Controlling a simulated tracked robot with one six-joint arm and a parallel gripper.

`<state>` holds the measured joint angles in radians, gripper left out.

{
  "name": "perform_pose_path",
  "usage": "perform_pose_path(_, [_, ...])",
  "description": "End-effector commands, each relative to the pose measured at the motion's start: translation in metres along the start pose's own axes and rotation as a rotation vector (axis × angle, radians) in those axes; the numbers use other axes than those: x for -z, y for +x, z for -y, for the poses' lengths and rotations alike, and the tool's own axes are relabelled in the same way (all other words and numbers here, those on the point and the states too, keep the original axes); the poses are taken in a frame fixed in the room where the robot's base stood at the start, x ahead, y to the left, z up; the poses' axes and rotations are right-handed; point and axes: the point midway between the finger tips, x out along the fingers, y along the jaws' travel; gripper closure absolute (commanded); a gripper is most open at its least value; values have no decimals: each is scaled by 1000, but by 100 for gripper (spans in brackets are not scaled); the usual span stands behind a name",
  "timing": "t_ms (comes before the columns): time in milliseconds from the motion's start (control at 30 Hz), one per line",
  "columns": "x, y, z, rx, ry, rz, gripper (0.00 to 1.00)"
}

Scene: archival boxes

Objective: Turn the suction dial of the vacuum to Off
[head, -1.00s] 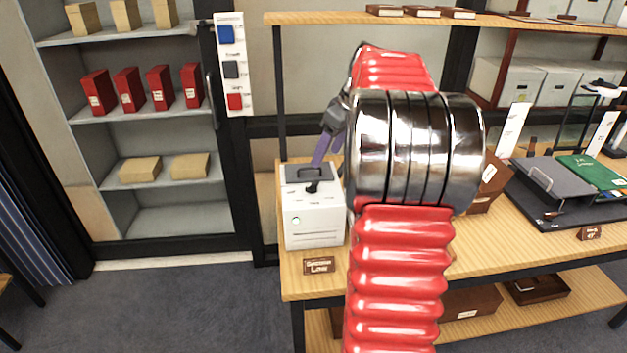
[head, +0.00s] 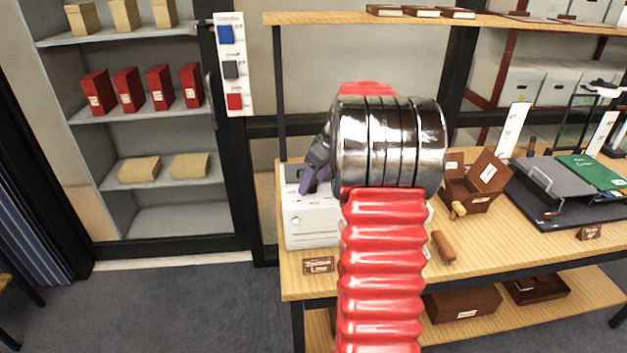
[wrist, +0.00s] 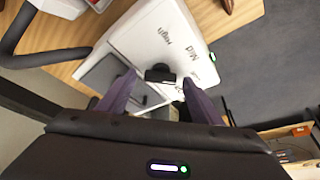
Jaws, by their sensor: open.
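The vacuum is a white box (head: 305,228) on the left end of the wooden table, partly hidden by my arm. In the wrist view its white top (wrist: 150,35) carries the printed words High and Mid. The black dial (wrist: 160,73) shows there too; which mark it points at I cannot tell. My gripper (wrist: 159,77) is open, with its purple fingers on either side of the dial in that view. Contact cannot be made out. In the head view my gripper (head: 307,183) is over the box's top, and the dial is hidden.
A small sign (head: 319,265) stands in front of the vacuum. To the right on the table (head: 490,240) are a brown wooden-handled tool (head: 443,247), an open brown box (head: 470,190) and a black tray (head: 545,215). A shelf board (head: 330,18) runs above the table.

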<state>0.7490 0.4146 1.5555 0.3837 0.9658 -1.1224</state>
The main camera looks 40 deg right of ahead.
Motion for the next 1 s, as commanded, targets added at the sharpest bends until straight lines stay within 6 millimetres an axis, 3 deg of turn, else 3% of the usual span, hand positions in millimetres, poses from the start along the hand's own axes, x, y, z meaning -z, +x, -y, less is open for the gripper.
perform_pose_path(200, [0,0,0,0,0,0,42])
perform_pose_path(767, [0,0,0,-1,0,0,81])
perform_pose_path(1000, [0,0,1,-3,9,0,82])
